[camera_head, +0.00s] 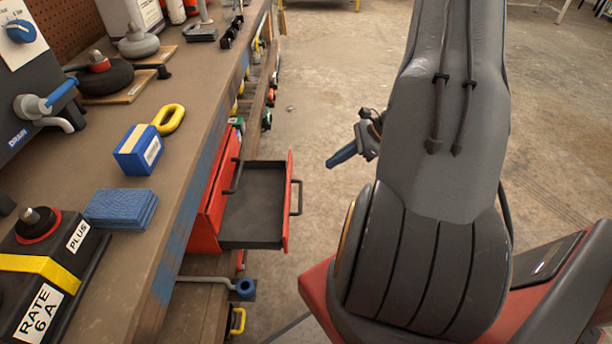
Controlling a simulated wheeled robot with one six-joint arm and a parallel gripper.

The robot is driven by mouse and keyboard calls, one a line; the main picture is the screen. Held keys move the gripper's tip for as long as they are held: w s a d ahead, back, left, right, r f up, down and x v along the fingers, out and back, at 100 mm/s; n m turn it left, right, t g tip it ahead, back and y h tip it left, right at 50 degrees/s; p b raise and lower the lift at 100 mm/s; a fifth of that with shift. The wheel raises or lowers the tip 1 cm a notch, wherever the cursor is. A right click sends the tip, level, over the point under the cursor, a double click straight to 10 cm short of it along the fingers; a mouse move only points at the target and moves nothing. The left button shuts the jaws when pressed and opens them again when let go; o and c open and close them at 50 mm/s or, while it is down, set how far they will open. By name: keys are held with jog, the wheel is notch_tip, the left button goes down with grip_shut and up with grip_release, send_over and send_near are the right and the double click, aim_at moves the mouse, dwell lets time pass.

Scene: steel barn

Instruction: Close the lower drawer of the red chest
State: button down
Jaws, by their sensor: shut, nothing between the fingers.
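The red chest (211,205) sits under the edge of the workbench, partly hidden by the bench top. Its lower drawer (252,206) is pulled out to the right, and its dark tray looks empty. The drawer has a red front with a dark handle (297,197). Another dark handle (236,177) shows on the chest face above the tray. Part of the wrist is hidden behind my arm.
The workbench (185,185) runs along the left, holding a blue box (138,150), a blue block (121,208) and a black unit (45,265). A rod with a blue end (244,288) sticks out below the drawer. The concrete floor beyond my gripper is clear.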

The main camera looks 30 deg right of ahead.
send_near(300, 188)
jog(key=w+a+f, duration=0.1)
jog(key=w+a, duration=0.1)
jog(key=a, duration=0.1)
jog(key=shift+w+a+p, duration=0.4)
jog(key=shift+w+a, duration=0.05)
jog(key=shift+a, duration=0.25)
jog(key=shift+w+a+p, duration=0.35)
jog(key=shift+w+a, duration=0.1)
jog(key=shift+a, duration=0.25)
